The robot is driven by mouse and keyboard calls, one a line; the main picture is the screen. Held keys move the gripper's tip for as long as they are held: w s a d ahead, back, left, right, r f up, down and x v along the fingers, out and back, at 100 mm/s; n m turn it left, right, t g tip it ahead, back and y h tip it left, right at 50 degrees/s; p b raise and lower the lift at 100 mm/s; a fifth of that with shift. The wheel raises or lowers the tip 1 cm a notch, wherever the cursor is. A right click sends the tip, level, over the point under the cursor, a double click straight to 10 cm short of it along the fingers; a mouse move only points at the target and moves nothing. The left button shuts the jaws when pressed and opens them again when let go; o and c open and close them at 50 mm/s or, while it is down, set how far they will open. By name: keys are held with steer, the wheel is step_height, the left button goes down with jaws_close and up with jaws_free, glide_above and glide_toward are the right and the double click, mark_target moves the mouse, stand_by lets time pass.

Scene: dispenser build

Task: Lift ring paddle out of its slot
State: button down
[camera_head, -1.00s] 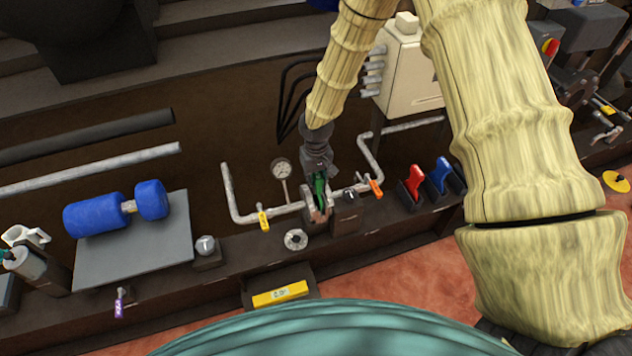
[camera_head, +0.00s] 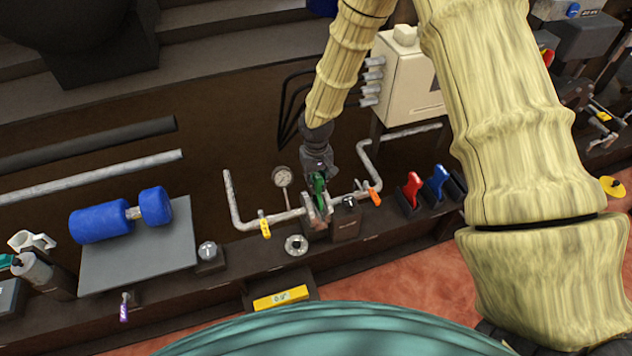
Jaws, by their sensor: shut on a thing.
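My gripper (camera_head: 317,166) points down at the middle of the bench, at the pipe run. It is shut on a green paddle (camera_head: 319,190), most likely the ring paddle. The paddle stands upright between grey metal flanges (camera_head: 315,213), which look like its slot. Its lower part is hidden by the flanges, so I cannot tell how deep it sits. The fingers partly cover its top.
A pressure gauge (camera_head: 282,177), a yellow tag (camera_head: 264,227) and an orange handle (camera_head: 374,197) sit close by on the pipe. Red (camera_head: 413,190) and blue (camera_head: 438,182) paddles stand in holders to the right. A metal ring (camera_head: 296,245) lies in front. A beige cabinet (camera_head: 408,85) stands behind.

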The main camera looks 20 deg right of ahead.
steer(key=shift+r+p, duration=1.85)
steer(key=shift+r, duration=0.7)
steer(key=shift+r+p, duration=2)
steer(key=shift+r, duration=0.5)
